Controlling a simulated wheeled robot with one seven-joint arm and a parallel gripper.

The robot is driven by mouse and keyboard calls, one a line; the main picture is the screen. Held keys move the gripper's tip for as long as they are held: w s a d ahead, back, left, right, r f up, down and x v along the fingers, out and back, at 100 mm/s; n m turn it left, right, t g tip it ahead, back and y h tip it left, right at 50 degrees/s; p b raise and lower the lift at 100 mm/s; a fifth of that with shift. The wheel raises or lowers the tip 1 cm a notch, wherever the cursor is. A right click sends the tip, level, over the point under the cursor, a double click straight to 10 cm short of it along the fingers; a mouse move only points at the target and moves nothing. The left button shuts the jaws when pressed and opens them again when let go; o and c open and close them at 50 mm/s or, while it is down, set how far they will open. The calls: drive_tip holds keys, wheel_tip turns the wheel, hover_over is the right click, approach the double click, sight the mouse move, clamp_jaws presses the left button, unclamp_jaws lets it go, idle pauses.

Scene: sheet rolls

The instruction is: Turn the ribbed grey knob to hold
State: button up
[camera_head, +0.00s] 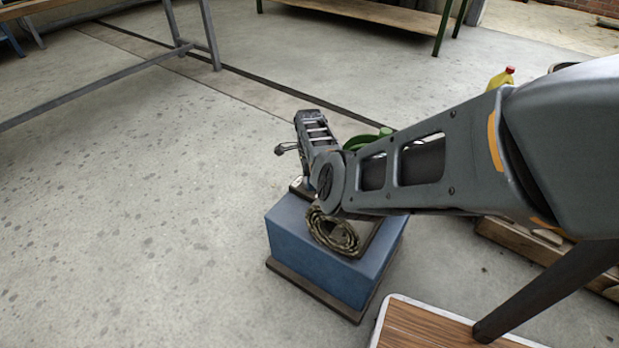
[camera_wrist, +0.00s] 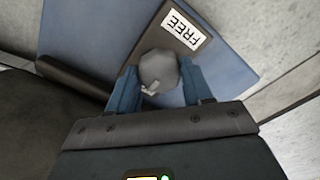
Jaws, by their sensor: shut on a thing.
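No hold mark shows. In the head view my arm covers the knob and the fingers. There the blue box (camera_head: 312,262) stands on a dark base, with a rolled sheet (camera_head: 335,230) on top.
A wood-topped table (camera_head: 430,328) stands at the lower right, close to the box. A green object (camera_head: 365,141) and a yellow bottle (camera_head: 497,82) show partly behind my arm. A long workbench (camera_head: 375,12) stands at the back.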

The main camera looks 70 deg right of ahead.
idle(0.4)
drive_tip(key=o, duration=1)
drive_tip(key=shift+r+p, duration=1.75)
drive_tip(key=shift+r, duration=2.15)
